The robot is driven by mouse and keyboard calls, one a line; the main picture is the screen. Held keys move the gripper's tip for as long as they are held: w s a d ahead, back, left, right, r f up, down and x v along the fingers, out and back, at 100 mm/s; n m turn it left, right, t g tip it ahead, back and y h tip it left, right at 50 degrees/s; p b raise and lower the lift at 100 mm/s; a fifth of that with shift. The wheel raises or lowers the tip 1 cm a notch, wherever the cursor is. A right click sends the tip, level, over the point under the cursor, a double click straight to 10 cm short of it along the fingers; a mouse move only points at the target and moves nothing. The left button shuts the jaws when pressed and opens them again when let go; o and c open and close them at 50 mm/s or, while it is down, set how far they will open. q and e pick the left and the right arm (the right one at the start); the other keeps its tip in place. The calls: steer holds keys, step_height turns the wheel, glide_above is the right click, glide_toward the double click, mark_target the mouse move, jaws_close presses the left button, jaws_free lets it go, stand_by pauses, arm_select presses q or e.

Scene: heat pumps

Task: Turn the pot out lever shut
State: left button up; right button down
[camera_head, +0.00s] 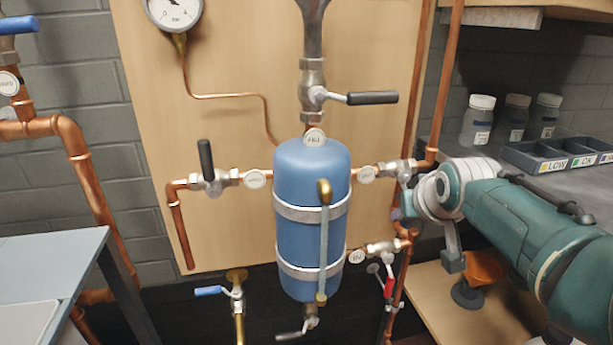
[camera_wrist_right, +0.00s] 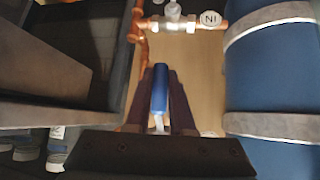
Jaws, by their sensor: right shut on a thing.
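The pot is an upright blue tank (camera_head: 312,220) with two metal bands, mounted on a wooden board. The valve (camera_head: 395,167) on its upper right pipe has a white tag (camera_head: 366,173) that I cannot read. My right gripper (camera_head: 408,200) is beside this valve and hides its lever in the head view. In the right wrist view, a lever with a blue handle (camera_wrist_right: 160,88) and a metal stem lies between the two dark fingers of my right gripper (camera_wrist_right: 163,96), which are shut on it. My left gripper is out of view.
Another valve (camera_wrist_right: 173,23) with an "IN" tag (camera_wrist_right: 210,18) shows in the wrist view. A top valve has a black lever (camera_head: 372,98); another black lever (camera_head: 205,158) stands at the left. A red lever (camera_head: 389,287) hangs lower right. Copper pipes (camera_head: 445,85) run close by my right gripper.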

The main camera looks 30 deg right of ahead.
steer(key=shift+a+f+y, duration=0.2)
steer(key=shift+a+y, duration=0.05)
steer(key=shift+y, duration=0.05)
stand_by(0.4)
steer(key=c, duration=0.8)
jaws_free()
steer(key=shift+r, duration=0.1)
steer(key=shift+r+p, duration=0.3)
steer(key=shift+p, duration=0.15)
steer(key=shift+p+v, duration=2.85)
steer(key=shift+v, duration=1.9)
steer(key=shift+s, duration=0.1)
